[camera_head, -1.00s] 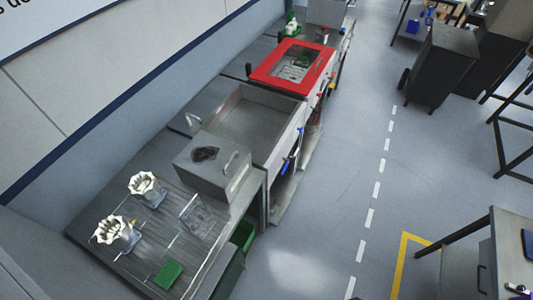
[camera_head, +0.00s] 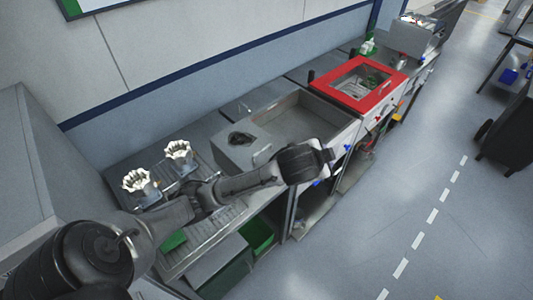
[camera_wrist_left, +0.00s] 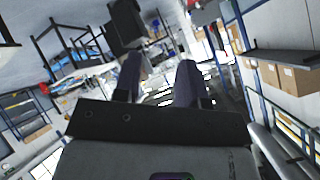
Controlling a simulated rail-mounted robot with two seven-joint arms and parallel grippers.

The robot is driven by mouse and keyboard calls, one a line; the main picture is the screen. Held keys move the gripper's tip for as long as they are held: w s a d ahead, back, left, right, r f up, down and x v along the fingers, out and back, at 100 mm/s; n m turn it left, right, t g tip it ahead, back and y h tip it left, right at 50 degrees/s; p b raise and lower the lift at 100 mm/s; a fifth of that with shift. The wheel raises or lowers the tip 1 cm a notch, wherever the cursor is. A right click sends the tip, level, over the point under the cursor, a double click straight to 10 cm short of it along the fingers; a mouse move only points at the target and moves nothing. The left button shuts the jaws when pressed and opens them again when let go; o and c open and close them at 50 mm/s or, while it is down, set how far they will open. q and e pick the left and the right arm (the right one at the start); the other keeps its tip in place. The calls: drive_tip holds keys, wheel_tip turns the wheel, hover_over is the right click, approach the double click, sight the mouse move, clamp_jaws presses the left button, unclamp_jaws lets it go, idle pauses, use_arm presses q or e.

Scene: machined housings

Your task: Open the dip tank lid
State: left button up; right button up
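A red-framed lid (camera_head: 360,84) with a clear window lies closed on a unit along the wall bench; something pale shows through the window. Nearer stands an open grey basin (camera_head: 300,118). Beside it is a grey box (camera_head: 230,150) with a dark patch on top and a bar handle. I cannot tell which of these is the dip tank. My left arm reaches in from the lower left. Its gripper (camera_head: 326,156) is in front of the basin's front side, clear of the red lid. The left wrist view shows its two fingers (camera_wrist_left: 160,72) apart and empty. My right gripper is out of view.
Two white fluted parts (camera_head: 158,166) stand on the ribbed drainboard near my arm. A green bin (camera_head: 258,236) sits under the bench. Open floor (camera_head: 400,200) lies right of the bench, with a dark cabinet (camera_head: 510,125) at the far right.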

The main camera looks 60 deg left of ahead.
use_arm(q)
drive_tip(key=w+a+r+n+g+y+b, duration=0.15)
drive_tip(key=w+a, duration=0.45)
drive_tip(key=a, duration=0.6)
drive_tip(key=n+g+h, duration=0.2)
drive_tip(key=n+g, duration=0.3)
drive_tip(key=g, duration=0.4)
hover_over(264, 149)
drive_tip(key=d, duration=0.2)
drive_tip(key=d+f+x, duration=0.1)
drive_tip(key=d+x, duration=0.1)
drive_tip(key=x, duration=1.6)
drive_tip(key=d+x, duration=0.1)
drive_tip(key=x, duration=0.3)
drive_tip(key=shift+w+f, duration=0.15)
drive_tip(key=shift+w, duration=0.2)
drive_tip(key=shift+f, duration=0.65)
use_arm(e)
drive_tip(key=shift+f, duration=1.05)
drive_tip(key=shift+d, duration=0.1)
use_arm(q)
drive_tip(key=shift+c, duration=0.3)
drive_tip(key=c, duration=0.6)
clamp_jaws()
